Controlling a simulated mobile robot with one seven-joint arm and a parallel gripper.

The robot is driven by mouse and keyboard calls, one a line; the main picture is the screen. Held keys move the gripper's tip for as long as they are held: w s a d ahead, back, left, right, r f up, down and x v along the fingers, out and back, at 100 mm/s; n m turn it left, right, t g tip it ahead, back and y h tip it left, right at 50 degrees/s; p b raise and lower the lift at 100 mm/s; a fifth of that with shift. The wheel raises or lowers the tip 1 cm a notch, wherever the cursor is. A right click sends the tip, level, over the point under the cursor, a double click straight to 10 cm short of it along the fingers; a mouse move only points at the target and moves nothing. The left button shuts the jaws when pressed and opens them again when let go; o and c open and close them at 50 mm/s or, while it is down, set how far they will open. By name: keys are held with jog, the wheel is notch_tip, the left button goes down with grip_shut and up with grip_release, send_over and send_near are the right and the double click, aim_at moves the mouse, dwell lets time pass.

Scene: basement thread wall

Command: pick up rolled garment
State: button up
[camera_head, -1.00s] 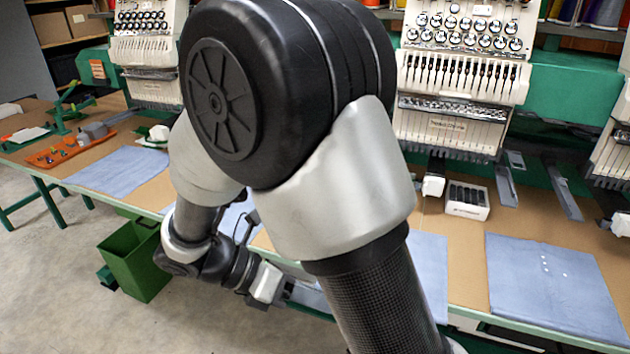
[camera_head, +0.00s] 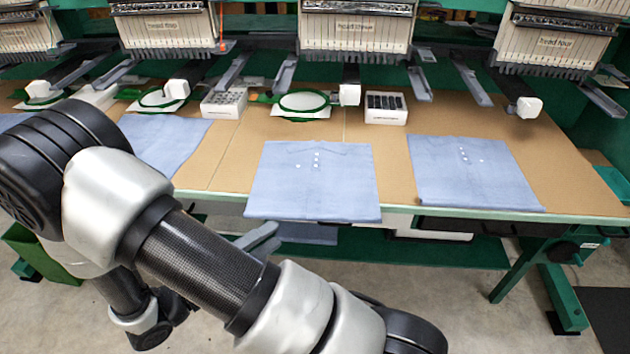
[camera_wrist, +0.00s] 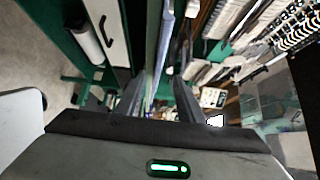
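No garment that is clearly rolled shows. Flat folded blue shirts lie on the worktable: one at the middle (camera_head: 313,185), one to its right (camera_head: 475,172) and one to the left (camera_head: 160,140). A pale, roll-like shape (camera_wrist: 87,40) shows at the upper left of the wrist view; I cannot tell what it is. My gripper (camera_wrist: 157,90) is open, its dark fingers apart, with the table's edge beyond them. In the head view its grey fingers (camera_head: 265,238) show partly behind my arm, near the table's front edge below the middle shirt.
Embroidery machines (camera_head: 355,25) stand along the back, their arms reaching over the table (camera_head: 225,165). Green hoops (camera_head: 305,102) and a white box of black spools (camera_head: 385,107) lie behind the shirts. A green shelf (camera_head: 400,250) runs below. A green bin (camera_head: 45,255) stands at left.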

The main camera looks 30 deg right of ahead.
aim_at(295, 219)
jog(key=b+x, duration=0.2)
jog(key=x, duration=0.6)
jog(key=shift+w+d, duration=0.15)
jog(key=shift+w, duration=0.1)
grip_shut()
